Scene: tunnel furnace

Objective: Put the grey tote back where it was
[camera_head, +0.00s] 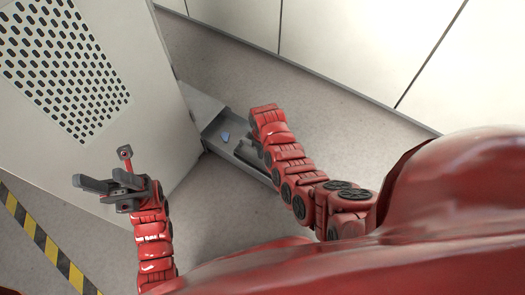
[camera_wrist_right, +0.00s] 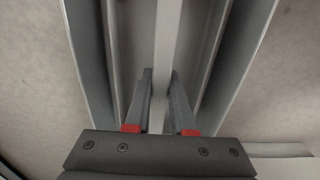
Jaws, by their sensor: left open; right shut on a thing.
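The grey tote (camera_head: 213,132) is low in the middle of the head view, beside the perforated machine panel. A small blue piece (camera_head: 225,137) shows inside it. My right arm reaches down over the tote, and its dark gripper (camera_head: 250,153) is partly hidden by the arm. In the right wrist view my right gripper (camera_wrist_right: 160,78) has its fingers on either side of a light grey strip (camera_wrist_right: 168,35), which looks like part of the tote. My left gripper (camera_head: 100,187) is open and empty, at the left, apart from the tote.
A pale cabinet with a perforated panel (camera_head: 60,65) stands at the left. A light grey block (camera_head: 197,104) lies between it and the tote. White wall panels (camera_head: 340,45) run along the back. Yellow-black floor tape (camera_head: 45,243) is at lower left. Bare floor (camera_head: 235,195) lies below the tote.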

